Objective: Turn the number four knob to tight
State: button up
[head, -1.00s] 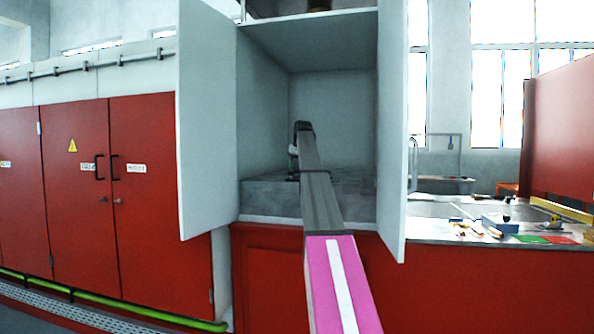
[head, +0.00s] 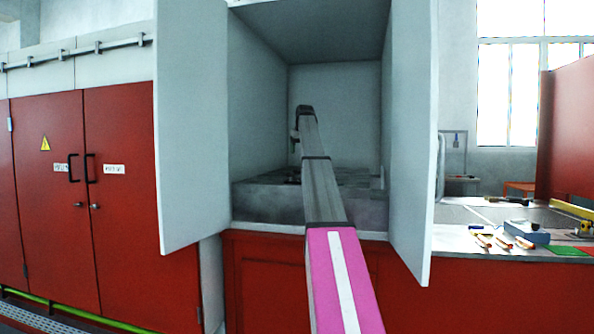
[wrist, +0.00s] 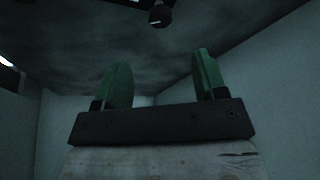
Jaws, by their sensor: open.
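The wrist view shows my gripper (wrist: 161,62) with two green fingers spread apart and nothing between them. A small dark round knob-like part (wrist: 160,16) shows at the top edge of that view, beyond the fingertips and apart from them. It sits against a mottled grey surface (wrist: 75,45). I cannot read any number or mark on it. In the head view my arm reaches into the open grey cabinet (head: 335,100), over a grey slab (head: 262,204) on its floor. The gripper's fingers are hidden there, and no numbered knob can be made out.
The cabinet's left door (head: 190,130) and right door (head: 411,140) stand open on both sides of my arm. Red cupboards (head: 120,190) stand left. A worktop (head: 465,238) with tools and a blue-grey block (head: 527,232) lies right. Pale walls flank the gripper in the wrist view.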

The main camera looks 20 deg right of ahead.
aim_at(297, 174)
jog(key=x, duration=1)
jog(key=shift+w+a+f, duration=0.1)
jog(key=shift+w+f, duration=0.05)
jog(key=shift+f, duration=0.1)
jog(key=c, duration=0.9)
